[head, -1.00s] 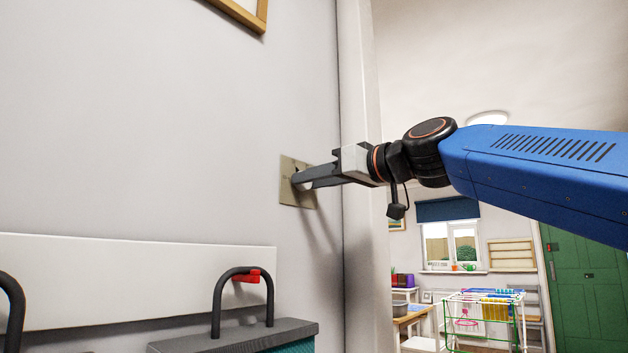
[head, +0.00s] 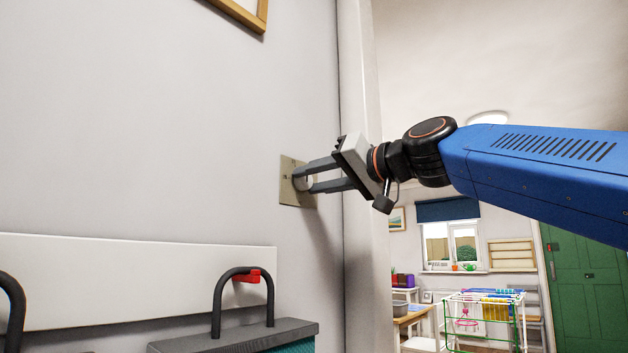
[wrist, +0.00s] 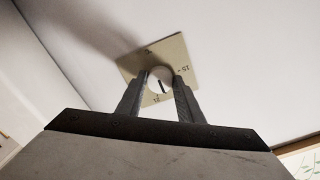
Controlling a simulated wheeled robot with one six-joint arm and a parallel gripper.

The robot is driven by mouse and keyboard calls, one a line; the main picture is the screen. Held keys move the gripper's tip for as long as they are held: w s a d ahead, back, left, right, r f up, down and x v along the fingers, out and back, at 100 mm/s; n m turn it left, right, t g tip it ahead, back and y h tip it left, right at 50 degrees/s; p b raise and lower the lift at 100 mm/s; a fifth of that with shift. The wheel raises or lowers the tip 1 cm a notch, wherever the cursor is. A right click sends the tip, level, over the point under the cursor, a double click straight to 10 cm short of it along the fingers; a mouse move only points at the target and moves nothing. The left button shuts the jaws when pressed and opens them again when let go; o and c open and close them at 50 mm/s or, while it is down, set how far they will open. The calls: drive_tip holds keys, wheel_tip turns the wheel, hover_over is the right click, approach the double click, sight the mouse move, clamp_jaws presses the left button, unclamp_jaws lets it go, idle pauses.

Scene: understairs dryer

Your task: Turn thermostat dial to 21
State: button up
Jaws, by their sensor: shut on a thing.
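The thermostat is a beige square plate (head: 287,192) on the wall, with a round pale dial (head: 304,184) at its middle. In the wrist view the plate (wrist: 130,66) carries small printed marks, and the dial (wrist: 160,79) shows a dark pointer line. The line slants towards the lower part of the plate, near a mark that looks like 21; the exact alignment is hard to tell. My gripper (head: 306,179) is shut on the dial, one finger on each side. Its fingers also flank the dial in the wrist view (wrist: 161,86).
A white rail board (head: 130,280) runs along the wall below the thermostat. A wall corner (head: 355,180) is just right of the plate. Beyond are a drying rack (head: 485,318) and green door (head: 590,290).

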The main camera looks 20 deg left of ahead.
drive_tip(key=m, duration=0.5)
drive_tip(key=shift+m, duration=0.3)
idle(0.4)
drive_tip(key=o, duration=1.1)
drive_tip(key=shift+c, duration=0.2)
drive_tip(key=shift+d, duration=0.1)
drive_tip(key=v, duration=1.7)
drive_tip(key=shift+s+d, duration=0.1)
drive_tip(key=shift+s, duration=0.05)
